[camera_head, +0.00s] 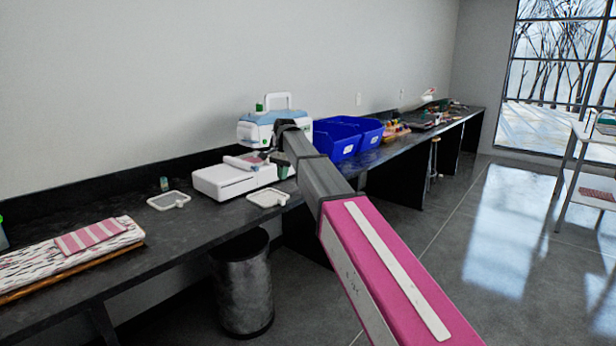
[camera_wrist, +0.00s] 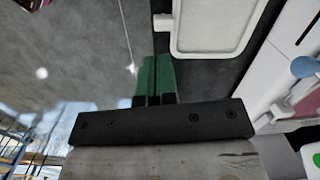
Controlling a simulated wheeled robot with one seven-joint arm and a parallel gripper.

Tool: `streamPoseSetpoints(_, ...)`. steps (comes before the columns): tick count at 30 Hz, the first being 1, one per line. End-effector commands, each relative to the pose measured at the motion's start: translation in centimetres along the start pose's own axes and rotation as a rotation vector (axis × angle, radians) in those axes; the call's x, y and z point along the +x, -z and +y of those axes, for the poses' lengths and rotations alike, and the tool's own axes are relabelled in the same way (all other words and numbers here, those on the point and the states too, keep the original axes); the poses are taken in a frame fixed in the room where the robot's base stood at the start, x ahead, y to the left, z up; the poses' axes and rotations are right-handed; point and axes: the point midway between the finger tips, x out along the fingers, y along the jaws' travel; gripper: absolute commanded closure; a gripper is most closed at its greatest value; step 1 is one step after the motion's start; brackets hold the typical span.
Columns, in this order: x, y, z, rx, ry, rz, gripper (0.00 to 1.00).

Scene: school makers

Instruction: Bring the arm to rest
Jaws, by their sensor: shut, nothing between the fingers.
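My arm reaches out from the lower right over the black bench (camera_head: 100,283) in the head view.
Blue bins (camera_head: 337,146) stand on the bench behind my arm. Another white tray (camera_head: 167,203) and folded striped cloth (camera_head: 92,236) lie to the left. A dark bin (camera_head: 243,290) stands below the bench front. The floor (camera_head: 475,225) at right is open.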

Motion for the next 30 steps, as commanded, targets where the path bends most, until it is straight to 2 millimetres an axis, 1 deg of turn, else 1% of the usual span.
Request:
streamPoseSetpoints(1,2.8,0.0,2.9,-0.018,-0.005,0.0,1.0)
streamPoseSetpoints(2,4.2,0.2,4.0,-0.034,-0.005,0.003,1.0)
streamPoseSetpoints(3,6.0,0.5,5.7,-0.054,-0.006,0.006,1.0)
streamPoseSetpoints(5,8.6,0.8,8.0,-0.085,-0.007,0.011,1.0)
streamPoseSetpoints(6,10.3,0.9,9.7,-0.106,-0.009,0.014,1.0)
streamPoseSetpoints(8,12.7,0.9,12.1,-0.137,-0.011,0.019,1.0)
streamPoseSetpoints(9,14.3,0.9,13.8,-0.158,-0.013,0.022,1.0)
streamPoseSetpoints(11,16.6,0.8,16.3,-0.19,-0.016,0.026,1.0)
streamPoseSetpoints(12,18.0,0.6,17.9,-0.211,-0.018,0.029,1.0)
streamPoseSetpoints(14,20.0,0.2,20.4,-0.244,-0.021,0.033,1.0)
streamPoseSetpoints(15,21.4,-0.1,22.1,-0.265,-0.024,0.035,1.0)
streamPoseSetpoints(17,23.3,-0.7,24.6,-0.298,-0.028,0.039,1.0)
streamPoseSetpoints(18,24.4,-1.1,26.3,-0.32,-0.031,0.042,1.0)
streamPoseSetpoints(20,26.1,-1.8,28.7,-0.352,-0.035,0.046,1.0)
streamPoseSetpoints(21,27.2,-2.4,30.4,-0.375,-0.039,0.047,1.0)
streamPoseSetpoints(24,29.6,-4.0,34.2,-0.43,-0.046,0.051,1.0)
streamPoseSetpoints(27,31.4,-5.5,37.4,-0.48,-0.053,0.055,1.0)
streamPoseSetpoints(30,32.6,-6.6,39.7,-0.518,-0.059,0.059,1.0)
